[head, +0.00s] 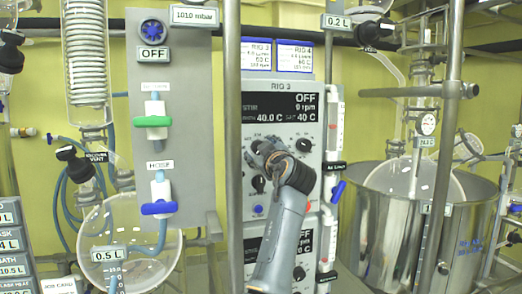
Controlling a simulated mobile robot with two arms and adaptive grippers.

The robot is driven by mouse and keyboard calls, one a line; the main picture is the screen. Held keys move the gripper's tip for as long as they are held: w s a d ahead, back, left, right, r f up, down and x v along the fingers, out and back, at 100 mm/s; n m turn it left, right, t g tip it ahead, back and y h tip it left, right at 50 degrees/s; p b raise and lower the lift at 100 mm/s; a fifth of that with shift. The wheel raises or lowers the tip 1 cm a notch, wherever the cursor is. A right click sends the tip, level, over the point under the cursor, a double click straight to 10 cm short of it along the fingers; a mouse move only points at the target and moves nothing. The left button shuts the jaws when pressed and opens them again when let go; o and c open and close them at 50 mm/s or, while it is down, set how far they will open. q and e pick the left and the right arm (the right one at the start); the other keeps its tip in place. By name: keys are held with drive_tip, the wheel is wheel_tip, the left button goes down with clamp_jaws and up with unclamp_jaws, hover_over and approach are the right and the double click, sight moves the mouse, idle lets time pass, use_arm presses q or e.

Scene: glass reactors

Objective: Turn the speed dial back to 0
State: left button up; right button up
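The RIG 3 control panel (312,122) stands upright in the middle of the head view. Its black display (282,105) reads OFF, 0 rpm on the stir line, and 40.0 C for the bath. A dark knob (303,145) shows at the panel's right, and another (258,184) at its left, close to my gripper. I cannot read which knob is the speed dial; part of the knob area is hidden. My gripper, apparently the left (259,150), is in front of the knobs. Its fingers are foreshortened, so opening and contact cannot be told. My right gripper is not in view.
A vertical metal post (233,90) stands just left of the panel. A grey valve board (190,100) with green and blue taps is further left. A steel bath (400,235) with glassware stands right. A second panel (305,245) sits below.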

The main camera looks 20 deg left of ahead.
sight(257, 110)
use_arm(q)
wheel_tip(257, 110, up, 10)
idle(0.6)
